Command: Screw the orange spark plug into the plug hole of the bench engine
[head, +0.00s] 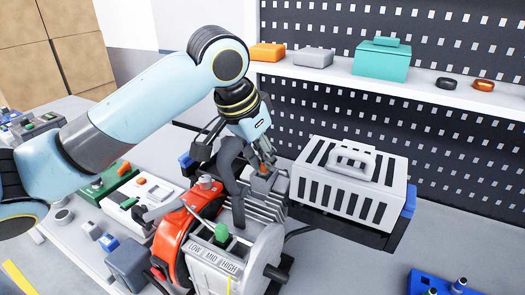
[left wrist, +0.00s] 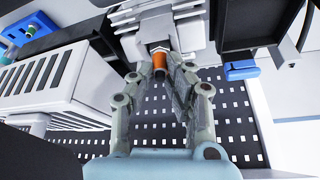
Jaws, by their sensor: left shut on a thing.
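The bench engine (head: 225,262) stands at the lower middle of the head view, with a red housing, grey fins and a dial marked LOW, MID, HIGH. My left gripper (head: 262,165) is at the back of its fins. In the left wrist view my left gripper (left wrist: 163,80) is shut on the orange spark plug (left wrist: 160,62), whose far end is against the grey engine block (left wrist: 150,22). The orange plug also shows between the fingers in the head view (head: 263,170). The plug hole is hidden, so I cannot tell how deep the plug sits. My right gripper is out of view.
A grey slotted box with a handle (head: 350,185) stands right of the engine. A white shelf (head: 440,92) with a teal box (head: 382,60) runs along the dark pegboard (head: 455,170) behind. A blue tray (head: 440,284) is at the lower right. The bench left of the engine is crowded.

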